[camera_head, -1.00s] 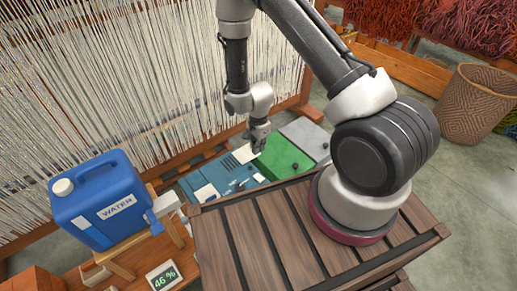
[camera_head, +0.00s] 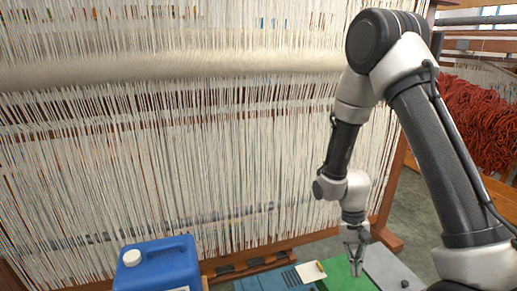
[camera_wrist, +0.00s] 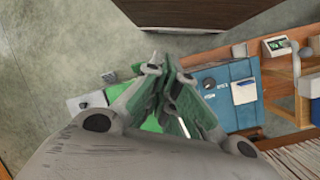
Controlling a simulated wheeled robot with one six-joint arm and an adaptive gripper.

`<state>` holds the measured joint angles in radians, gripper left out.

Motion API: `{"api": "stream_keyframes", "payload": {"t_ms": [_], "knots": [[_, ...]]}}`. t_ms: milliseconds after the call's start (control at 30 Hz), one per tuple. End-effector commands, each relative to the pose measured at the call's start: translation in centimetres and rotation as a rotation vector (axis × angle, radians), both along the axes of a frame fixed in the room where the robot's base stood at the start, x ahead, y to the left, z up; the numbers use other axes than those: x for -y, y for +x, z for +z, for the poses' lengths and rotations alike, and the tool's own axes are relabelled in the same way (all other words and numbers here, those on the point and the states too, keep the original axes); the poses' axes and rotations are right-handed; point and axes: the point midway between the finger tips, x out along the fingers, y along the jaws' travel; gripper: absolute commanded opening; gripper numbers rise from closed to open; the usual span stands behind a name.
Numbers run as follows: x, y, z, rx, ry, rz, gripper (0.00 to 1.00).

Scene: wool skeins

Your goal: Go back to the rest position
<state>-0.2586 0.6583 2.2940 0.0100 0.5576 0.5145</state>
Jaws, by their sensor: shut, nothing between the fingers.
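My gripper (camera_head: 356,262) hangs low at the right of the head view, pointing down over the green section (camera_head: 345,278) of a coloured surface. Its fingers are together and hold nothing. In the wrist view the gripper (camera_wrist: 160,66) covers part of the green and blue surfaces below. How far it is above them I cannot tell. My arm is bent, with its elbow high at the upper right of the head view.
A large loom with pale threads (camera_head: 180,140) fills the background. A blue water jug (camera_head: 155,265) stands at the lower left. The blue section (camera_head: 268,281) bears a pale card (camera_head: 311,272). The wrist view shows a small display (camera_wrist: 277,46) and a dark wooden top (camera_wrist: 190,14).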

Motion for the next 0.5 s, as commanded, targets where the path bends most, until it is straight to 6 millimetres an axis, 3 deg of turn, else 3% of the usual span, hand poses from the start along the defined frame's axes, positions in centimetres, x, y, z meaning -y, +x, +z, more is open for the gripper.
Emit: {"api": "stream_keyframes", "payload": {"t_ms": [33,200,500], "knots": [[0.4,0.0,2.5,0.011,0.023,0.042,0.00],[2.0,-1.7,11.1,0.043,0.101,0.205,0.00],[5.1,-6.8,23.3,0.224,0.163,0.361,0.00]]}}
